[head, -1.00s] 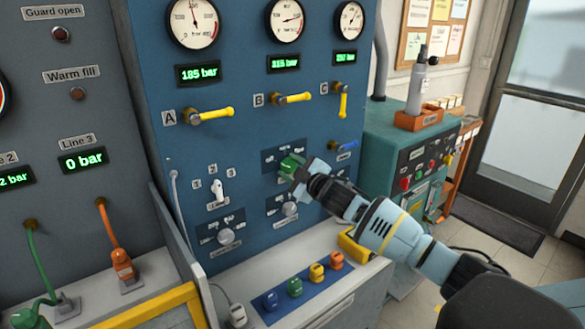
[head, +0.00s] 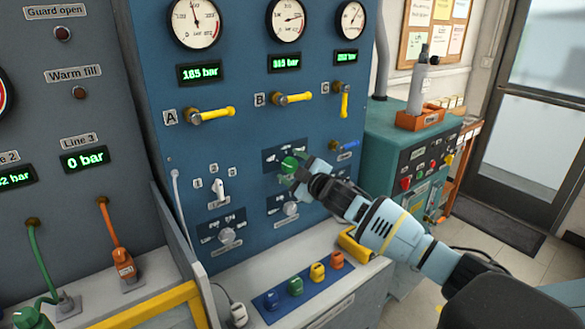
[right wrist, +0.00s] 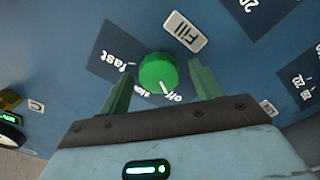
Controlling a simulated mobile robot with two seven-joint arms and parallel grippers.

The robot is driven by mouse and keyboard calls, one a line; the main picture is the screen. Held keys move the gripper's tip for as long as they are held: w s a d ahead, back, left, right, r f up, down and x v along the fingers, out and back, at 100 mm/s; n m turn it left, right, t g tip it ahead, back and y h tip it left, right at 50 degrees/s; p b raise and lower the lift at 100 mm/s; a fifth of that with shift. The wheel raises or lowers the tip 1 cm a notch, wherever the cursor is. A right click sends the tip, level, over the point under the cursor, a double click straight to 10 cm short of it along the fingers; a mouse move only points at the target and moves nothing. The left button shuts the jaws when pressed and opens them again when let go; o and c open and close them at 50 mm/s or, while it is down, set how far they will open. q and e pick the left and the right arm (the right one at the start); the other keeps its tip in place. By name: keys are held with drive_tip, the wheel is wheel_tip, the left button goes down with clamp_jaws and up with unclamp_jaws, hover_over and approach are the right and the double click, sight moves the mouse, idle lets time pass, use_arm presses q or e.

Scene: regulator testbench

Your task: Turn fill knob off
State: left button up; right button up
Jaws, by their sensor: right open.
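The green fill knob (head: 289,163) sits on its dark label plate on the blue panel. In the right wrist view the knob (right wrist: 158,72) has a white pointer line aimed at the "off" marking, with "slow" and "fast" further round the plate and a "Fill" label beside it. My right gripper (head: 300,170) is open just in front of the knob. In the right wrist view its two green fingers stand apart, one on each side of the knob, with visible space between them and it. My left gripper is not in view.
Grey knobs (head: 291,208) sit below on the same panel, and yellow valve levers (head: 293,98) above. A ledge in front carries several coloured caps (head: 295,287). A teal cabinet (head: 387,135) stands to the right. A yellow rail (head: 150,306) crosses the lower left.

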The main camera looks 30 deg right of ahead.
drive_tip(key=s, duration=0.7)
drive_tip(key=shift+s+d, duration=0.3)
drive_tip(key=shift+s, duration=0.05)
idle(0.4)
drive_tip(key=s+a+f+m+g+h, duration=0.1)
drive_tip(key=s+a+f+m+g, duration=0.25)
drive_tip(key=s+a+f, duration=0.45)
drive_tip(key=s+a+f+m+g+h, duration=0.15)
drive_tip(key=s+a+f+g, duration=0.25)
drive_tip(key=s+f, duration=0.8)
drive_tip(key=s+a+f+m+g, duration=0.1)
drive_tip(key=s+a+f+g, duration=0.15)
drive_tip(key=s, duration=0.55)
drive_tip(key=s+a+f+m+g+y, duration=0.1)
drive_tip(key=s+f+m+g, duration=0.15)
drive_tip(key=s, duration=0.55)
drive_tip(key=s+a+f+m+g, duration=0.15)
drive_tip(key=s+g, duration=0.25)
drive_tip(key=s, duration=0.4)
drive_tip(key=w+a+f+n+t+y, duration=0.1)
drive_tip(key=w+a+f+t, duration=0.1)
drive_tip(key=w+f+t, duration=0.4)
drive_tip(key=shift+w+a+f+t+y, duration=0.4)
drive_tip(key=shift+f+t, duration=0.55)
drive_tip(key=shift+f, duration=1.2)
